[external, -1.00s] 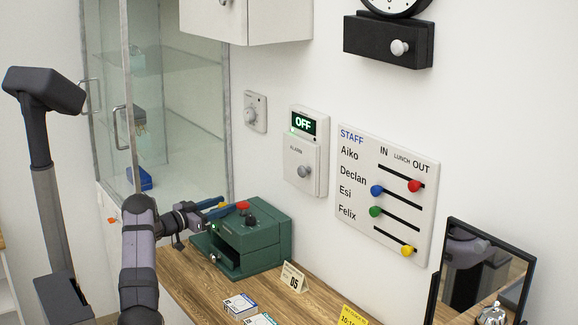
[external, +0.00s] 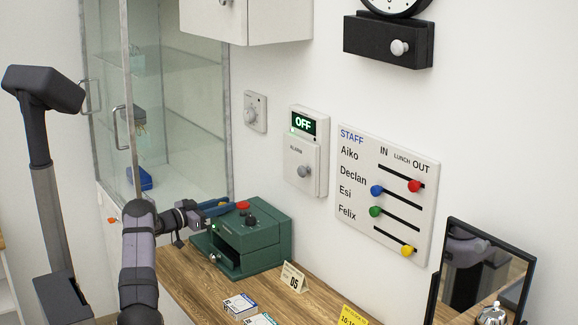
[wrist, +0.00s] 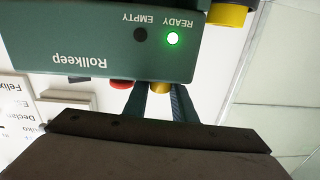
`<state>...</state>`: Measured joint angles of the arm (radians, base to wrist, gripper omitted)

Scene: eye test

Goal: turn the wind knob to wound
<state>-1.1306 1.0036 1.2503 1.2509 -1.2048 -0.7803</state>
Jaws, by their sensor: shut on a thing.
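The green Rollkeep box (external: 265,238) stands on the wooden counter against the wall. Its front shows again upside down in the wrist view (wrist: 60,35), with a green READY light lit. My gripper (external: 222,207) is at the upper left of the box. In the wrist view my two dark fingers (wrist: 160,98) are shut on a small yellow knob (wrist: 160,87), mostly hidden between them and behind the box edge. A red button (external: 243,205) and a black knob (external: 250,221) are beside it on top. No wind or wound label is readable.
A second yellow part (wrist: 228,14) sticks out at the box's side. A staff board (external: 385,190), an alarm panel (external: 307,160) and a black clock box (external: 375,45) hang on the wall.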

